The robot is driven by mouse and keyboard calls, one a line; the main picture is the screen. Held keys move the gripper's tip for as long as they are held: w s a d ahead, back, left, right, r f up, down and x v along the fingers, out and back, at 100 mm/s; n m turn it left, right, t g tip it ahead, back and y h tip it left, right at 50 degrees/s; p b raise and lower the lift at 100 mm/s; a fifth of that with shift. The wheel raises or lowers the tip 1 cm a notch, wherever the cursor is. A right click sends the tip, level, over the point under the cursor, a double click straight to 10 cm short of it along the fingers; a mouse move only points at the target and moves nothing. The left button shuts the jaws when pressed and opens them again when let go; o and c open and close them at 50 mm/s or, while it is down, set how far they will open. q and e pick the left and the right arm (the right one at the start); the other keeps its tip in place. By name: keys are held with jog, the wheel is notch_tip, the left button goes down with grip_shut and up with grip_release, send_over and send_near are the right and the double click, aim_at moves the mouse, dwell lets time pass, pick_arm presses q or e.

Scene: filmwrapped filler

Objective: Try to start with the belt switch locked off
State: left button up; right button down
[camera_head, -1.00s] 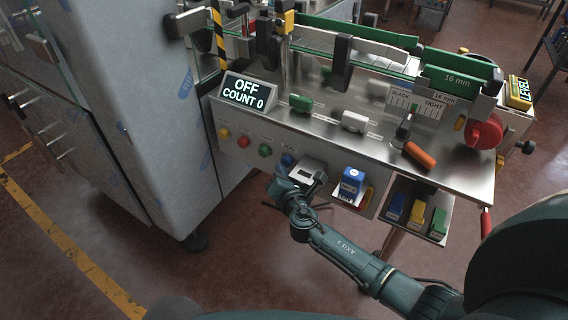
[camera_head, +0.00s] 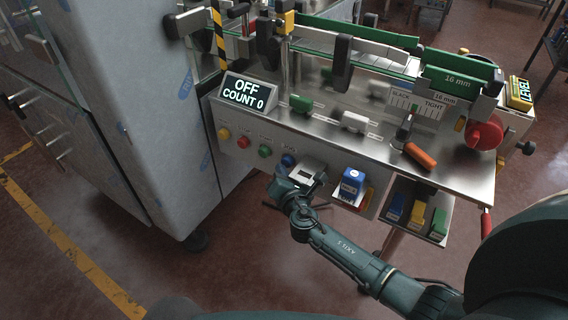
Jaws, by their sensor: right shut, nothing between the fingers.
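The display (camera_head: 247,93) on the machine's steel panel reads OFF and COUNT 0. A red round knob (camera_head: 484,134) sits at the panel's right end; I cannot tell whether it is the belt switch or whether a lock is on it. On the front face are yellow (camera_head: 224,133), red (camera_head: 243,142), green (camera_head: 265,151) and blue (camera_head: 288,160) buttons. My right gripper (camera_head: 311,172) is shut and empty in front of the panel, just below and right of the blue button. Contact cannot be told. My left gripper is out of view.
A blue block (camera_head: 351,182) sits in a holder right of the gripper, with a tray of blue, yellow and green blocks (camera_head: 418,216) beyond. An orange-handled lever (camera_head: 419,155) lies above. A steel cabinet (camera_head: 150,100) stands left. Floor is open below.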

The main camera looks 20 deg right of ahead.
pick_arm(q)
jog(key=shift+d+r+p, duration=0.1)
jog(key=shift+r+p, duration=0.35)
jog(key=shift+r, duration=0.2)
pick_arm(e)
jog(key=shift+s+a+r, duration=0.25)
jog(key=shift+s+a, duration=0.35)
jog(key=shift+s, duration=0.05)
jog(key=shift+s+a+r, duration=0.2)
jog(key=shift+s+a, duration=0.4)
jog(key=shift+s, duration=0.05)
jog(key=shift+s+a+r, duration=0.25)
jog(key=shift+s+a, duration=0.35)
jog(key=shift+s, duration=0.05)
pick_arm(q)
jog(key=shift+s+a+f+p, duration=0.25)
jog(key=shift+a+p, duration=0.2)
jog(key=shift+p, duration=0.4)
pick_arm(e)
jog(key=s+a+f+m+g+y, duration=0.1)
jog(key=s+m+g+y, duration=0.1)
jog(key=s+m, duration=1)
jog(key=s+a+f+m+g+y, duration=0.1)
jog(key=s+f+m+g+y, duration=0.1)
jog(key=s+m, duration=1)
jog(key=shift+f+m+g+y, duration=0.25)
jog(key=shift+g+y, duration=0.25)
jog(key=shift+g, duration=0.3)
